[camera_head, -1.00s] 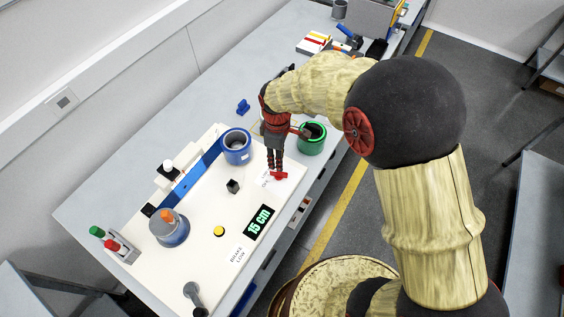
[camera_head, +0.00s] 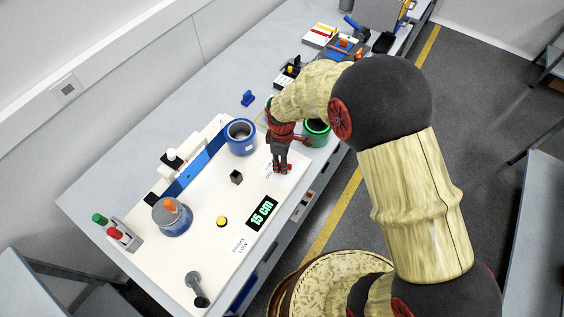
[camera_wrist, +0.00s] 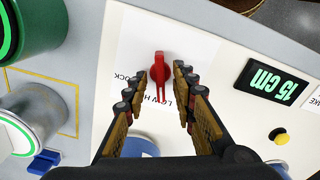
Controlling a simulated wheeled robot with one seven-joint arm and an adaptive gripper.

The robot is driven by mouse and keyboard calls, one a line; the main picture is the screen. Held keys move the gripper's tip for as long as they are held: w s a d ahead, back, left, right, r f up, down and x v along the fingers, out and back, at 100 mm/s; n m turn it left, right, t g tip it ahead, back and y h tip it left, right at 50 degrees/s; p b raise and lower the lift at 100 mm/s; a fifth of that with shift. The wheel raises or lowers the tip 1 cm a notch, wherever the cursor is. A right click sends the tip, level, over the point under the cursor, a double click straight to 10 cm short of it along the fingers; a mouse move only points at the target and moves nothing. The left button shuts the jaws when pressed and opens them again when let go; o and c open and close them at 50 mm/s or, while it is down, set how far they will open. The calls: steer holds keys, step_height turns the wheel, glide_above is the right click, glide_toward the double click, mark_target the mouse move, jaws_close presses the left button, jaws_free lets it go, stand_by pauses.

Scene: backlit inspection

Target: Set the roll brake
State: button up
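A red pointer knob (camera_wrist: 160,72) stands on a white label (camera_wrist: 150,40) on the pale panel, with the printed words LOCK and LOW partly visible. In the head view my gripper (camera_head: 282,170) is over the label and hides most of the knob. A display (camera_head: 262,213) reads 15 cm, and a card (camera_head: 239,244) reads BRAKE LOW.
A green cup (camera_head: 317,131) and a blue cup (camera_head: 241,137) stand near my gripper. A black cube (camera_head: 236,177), a yellow button (camera_head: 222,221) and a grey-blue device with an orange top (camera_head: 172,216) are on the panel (camera_head: 200,255). A blue clip (camera_head: 248,98) lies behind.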

steer(key=c, duration=0.4)
jaws_close()
